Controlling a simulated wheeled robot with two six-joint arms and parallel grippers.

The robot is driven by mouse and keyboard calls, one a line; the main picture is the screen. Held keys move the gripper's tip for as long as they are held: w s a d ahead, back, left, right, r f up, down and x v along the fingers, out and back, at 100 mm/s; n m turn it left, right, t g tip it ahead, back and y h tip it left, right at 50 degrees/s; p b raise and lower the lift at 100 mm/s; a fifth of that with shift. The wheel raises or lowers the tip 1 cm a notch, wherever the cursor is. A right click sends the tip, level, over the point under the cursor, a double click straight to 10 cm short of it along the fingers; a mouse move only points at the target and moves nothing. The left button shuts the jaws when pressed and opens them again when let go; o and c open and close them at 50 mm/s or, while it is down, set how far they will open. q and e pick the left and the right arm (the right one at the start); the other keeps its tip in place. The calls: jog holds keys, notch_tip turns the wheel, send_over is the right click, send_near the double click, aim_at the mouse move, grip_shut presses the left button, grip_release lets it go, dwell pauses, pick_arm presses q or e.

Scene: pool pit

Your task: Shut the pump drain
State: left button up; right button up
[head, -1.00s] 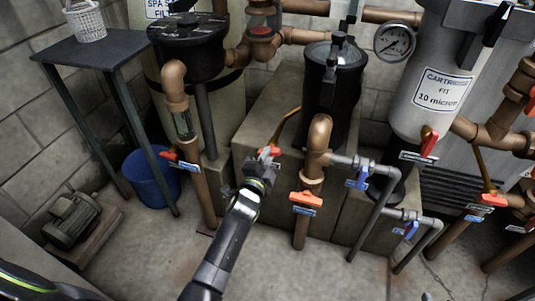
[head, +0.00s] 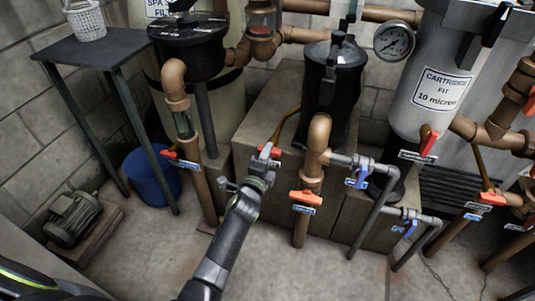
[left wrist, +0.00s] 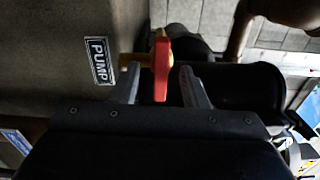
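The pump drain valve has a red handle (head: 271,152) on a brass pipe (head: 287,122) beside the black pump strainer pot (head: 330,85). In the left wrist view the red handle (left wrist: 161,69) stands between my finger tips, with a brass stub (left wrist: 131,60) to its left. A "PUMP" label (left wrist: 101,61) is on the plinth beside it. My left gripper (head: 265,163) is at the handle. In the left wrist view its fingers (left wrist: 162,84) are apart, one on each side of the handle, with visible gaps. My right gripper is not in view.
Other valves are near: an orange-red handle (head: 306,197) to the right, a red one (head: 182,159) to the left, and a blue one (head: 357,179). Copper pipes rise close by. A blue bucket (head: 152,177) and a motor (head: 73,218) are at left. The front floor is clear.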

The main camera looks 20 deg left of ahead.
pick_arm(q)
jog(key=s+p, duration=0.3)
jog(key=s, duration=0.4)
dwell(0.3)
jog(key=shift+a, duration=0.15)
